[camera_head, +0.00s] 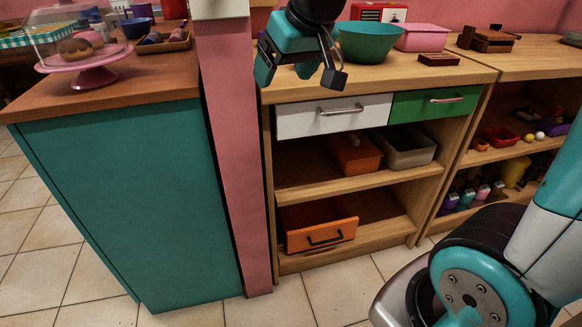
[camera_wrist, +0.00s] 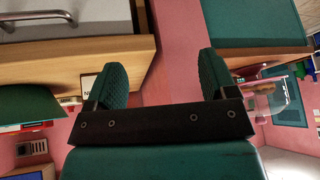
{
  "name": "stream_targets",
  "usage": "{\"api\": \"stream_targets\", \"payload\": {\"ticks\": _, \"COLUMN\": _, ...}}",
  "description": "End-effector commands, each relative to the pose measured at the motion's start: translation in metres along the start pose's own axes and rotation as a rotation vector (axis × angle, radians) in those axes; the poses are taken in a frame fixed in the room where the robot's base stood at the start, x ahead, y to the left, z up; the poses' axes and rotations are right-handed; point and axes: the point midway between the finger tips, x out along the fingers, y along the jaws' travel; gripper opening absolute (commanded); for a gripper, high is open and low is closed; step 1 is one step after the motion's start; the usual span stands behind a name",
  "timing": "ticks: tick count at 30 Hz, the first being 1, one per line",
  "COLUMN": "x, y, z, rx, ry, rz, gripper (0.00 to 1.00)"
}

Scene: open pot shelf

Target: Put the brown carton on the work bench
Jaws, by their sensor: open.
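My gripper (camera_head: 299,73) hangs in front of the left end of a wooden cabinet top (camera_head: 300,88), close to a pink post. In the wrist view its two fingers (camera_wrist: 162,82) stand wide apart with nothing between them. I cannot pick out a brown carton for certain. A small dark red-brown block (camera_head: 438,59) lies on the cabinet top, right of a teal bowl (camera_head: 368,42). Which surface is the work bench is not clear; a brown-topped teal counter (camera_head: 125,88) stands at the left.
The pink post (camera_head: 235,150) separates counter and cabinet. A cake stand (camera_head: 82,75) is on the counter. Below the cabinet's white drawer (camera_head: 333,116) and green drawer (camera_head: 436,102), shelves hold an orange bin (camera_head: 355,155) and an orange drawer box (camera_head: 321,236). Tiled floor in front is clear.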

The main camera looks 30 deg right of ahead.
Motion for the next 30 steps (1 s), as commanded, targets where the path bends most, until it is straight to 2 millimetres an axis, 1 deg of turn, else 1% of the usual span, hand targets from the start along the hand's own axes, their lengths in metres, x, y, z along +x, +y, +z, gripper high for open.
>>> {"api": "stream_targets", "payload": {"ticks": 1, "x": 0.002, "y": -0.032, "z": 0.035, "rx": -0.077, "ry": -0.071, "rz": -0.076, "gripper": 0.78}}
{"api": "stream_targets", "payload": {"ticks": 2, "x": 0.002, "y": -0.049, "z": 0.056, "rx": -0.121, "ry": -0.114, "rz": -0.120, "gripper": 0.78}}
{"api": "stream_targets", "payload": {"ticks": 3, "x": 0.000, "y": -0.068, "z": 0.083, "rx": -0.178, "ry": -0.169, "rz": -0.177, "gripper": 0.78}}
{"api": "stream_targets", "payload": {"ticks": 4, "x": -0.002, "y": -0.081, "z": 0.103, "rx": -0.218, "ry": -0.208, "rz": -0.215, "gripper": 0.78}}
{"api": "stream_targets", "payload": {"ticks": 6, "x": -0.008, "y": -0.103, "z": 0.145, "rx": -0.299, "ry": -0.289, "rz": -0.292, "gripper": 0.78}}
{"api": "stream_targets", "payload": {"ticks": 9, "x": -0.016, "y": -0.121, "z": 0.187, "rx": -0.381, "ry": -0.369, "rz": -0.368, "gripper": 0.78}}
{"api": "stream_targets", "payload": {"ticks": 10, "x": -0.018, "y": -0.124, "z": 0.195, "rx": -0.396, "ry": -0.384, "rz": -0.381, "gripper": 0.78}}
{"api": "stream_targets", "payload": {"ticks": 12, "x": -0.021, "y": -0.129, "z": 0.207, "rx": -0.419, "ry": -0.408, "rz": -0.403, "gripper": 0.78}}
{"api": "stream_targets", "payload": {"ticks": 14, "x": -0.022, "y": -0.129, "z": 0.210, "rx": -0.425, "ry": -0.415, "rz": -0.408, "gripper": 0.78}}
{"api": "stream_targets", "payload": {"ticks": 30, "x": -0.022, "y": -0.129, "z": 0.209, "rx": -0.421, "ry": -0.412, "rz": -0.406, "gripper": 0.78}}
